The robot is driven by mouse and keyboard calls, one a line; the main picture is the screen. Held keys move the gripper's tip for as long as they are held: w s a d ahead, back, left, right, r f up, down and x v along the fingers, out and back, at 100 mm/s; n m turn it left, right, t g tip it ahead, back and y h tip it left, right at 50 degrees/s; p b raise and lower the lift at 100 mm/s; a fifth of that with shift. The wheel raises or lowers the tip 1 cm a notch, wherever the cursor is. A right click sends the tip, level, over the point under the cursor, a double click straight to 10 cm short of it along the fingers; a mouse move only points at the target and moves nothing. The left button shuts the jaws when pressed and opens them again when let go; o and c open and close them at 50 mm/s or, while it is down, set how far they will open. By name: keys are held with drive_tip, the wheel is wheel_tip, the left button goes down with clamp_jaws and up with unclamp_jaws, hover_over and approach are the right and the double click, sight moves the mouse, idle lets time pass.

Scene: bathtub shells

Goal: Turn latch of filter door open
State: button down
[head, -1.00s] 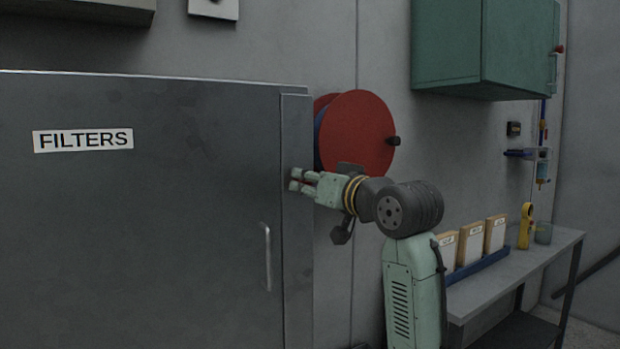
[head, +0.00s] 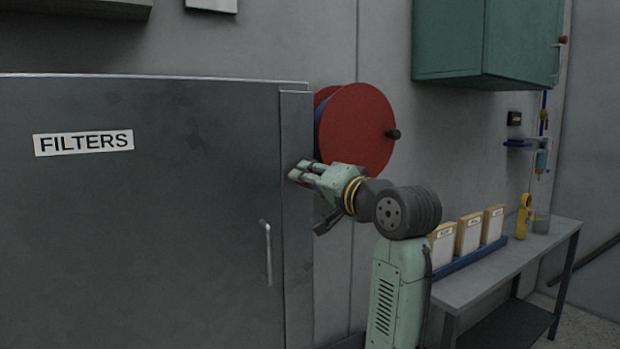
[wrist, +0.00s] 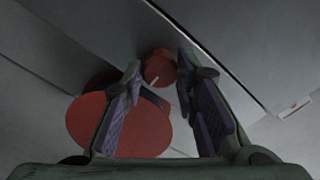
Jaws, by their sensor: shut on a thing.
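The filter cabinet door (head: 160,220) is grey metal, carries a "FILTERS" label (head: 83,142) and looks closed. Its upright bar handle (head: 267,252) is near the right edge. The latch is a round red knob with a pale line across it (wrist: 160,62), seen between the fingertips in the wrist view. My gripper (head: 297,170) is at the strip along the door's right edge, above the handle's height. It also shows in the wrist view (wrist: 160,76), with its fingers shut on the latch. In the head view the fingers largely hide the latch.
A red hose reel (head: 358,130) is on the wall right behind my gripper; it also shows in the wrist view (wrist: 125,132). A green wall cabinet (head: 485,40) hangs at upper right. A bench (head: 490,275) below holds several labelled boxes in a blue tray.

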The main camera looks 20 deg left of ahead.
idle(0.5)
drive_tip(key=c, duration=1.2)
unclamp_jaws()
drive_tip(key=shift+c, duration=0.2)
drive_tip(key=v, duration=1.2)
